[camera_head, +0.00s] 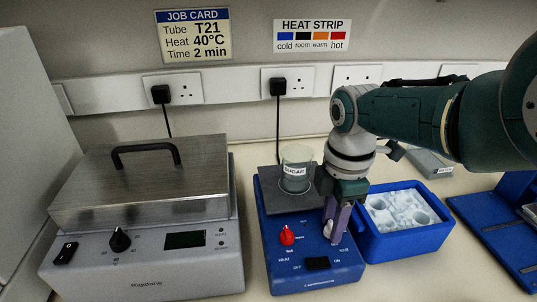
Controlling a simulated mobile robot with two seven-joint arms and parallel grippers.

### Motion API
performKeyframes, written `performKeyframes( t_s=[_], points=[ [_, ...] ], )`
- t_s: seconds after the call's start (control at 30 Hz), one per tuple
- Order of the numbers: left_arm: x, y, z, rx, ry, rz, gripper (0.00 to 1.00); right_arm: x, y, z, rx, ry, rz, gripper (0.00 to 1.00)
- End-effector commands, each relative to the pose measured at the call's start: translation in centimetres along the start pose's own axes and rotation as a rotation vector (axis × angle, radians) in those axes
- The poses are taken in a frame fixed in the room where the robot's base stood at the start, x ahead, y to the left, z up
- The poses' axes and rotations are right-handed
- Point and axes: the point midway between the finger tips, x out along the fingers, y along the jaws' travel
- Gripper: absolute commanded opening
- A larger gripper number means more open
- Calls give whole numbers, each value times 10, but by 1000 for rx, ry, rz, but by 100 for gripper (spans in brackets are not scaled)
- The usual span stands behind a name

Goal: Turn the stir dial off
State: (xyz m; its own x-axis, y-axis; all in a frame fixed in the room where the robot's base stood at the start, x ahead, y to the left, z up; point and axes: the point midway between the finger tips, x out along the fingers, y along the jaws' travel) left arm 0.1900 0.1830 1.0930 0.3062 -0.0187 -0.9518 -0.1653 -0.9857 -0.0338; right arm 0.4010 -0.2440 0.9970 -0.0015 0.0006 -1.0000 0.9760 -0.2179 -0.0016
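The blue hotplate stirrer (303,275) stands on the bench at the middle. Its red heat dial (287,235) is at the front left, with a black OFF/ON switch (317,263) below. The stir dial (328,229) is a pale knob at the front right, by the STIR label, mostly hidden by my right gripper (335,222). The gripper points down with its purple fingers at the knob. Whether they are shut on it, I cannot tell. The knob's pointer cannot be read. My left gripper is not in view.
A beaker labelled SUGAR (296,169) stands on the stirrer's dark plate (280,202), close to my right gripper. A blue ice box (410,243) is just right of the stirrer. A water bath with a metal lid (90,190) is left. A blue rack (500,235) stands far right.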

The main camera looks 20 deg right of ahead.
Motion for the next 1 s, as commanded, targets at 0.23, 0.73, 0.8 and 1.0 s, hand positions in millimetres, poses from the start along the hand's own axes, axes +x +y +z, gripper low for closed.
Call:
performKeyframes(
  t_s=[0.23,0.73,0.8,1.0],
  points=[
    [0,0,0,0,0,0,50,0,0,0,1,0,1,62],
    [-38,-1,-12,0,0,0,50,-44,1,0,0,-1,5,62],
    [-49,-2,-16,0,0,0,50,-59,0,0,0,-1,4,62],
    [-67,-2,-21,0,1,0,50,-89,1,0,0,0,4,62]
  ],
)
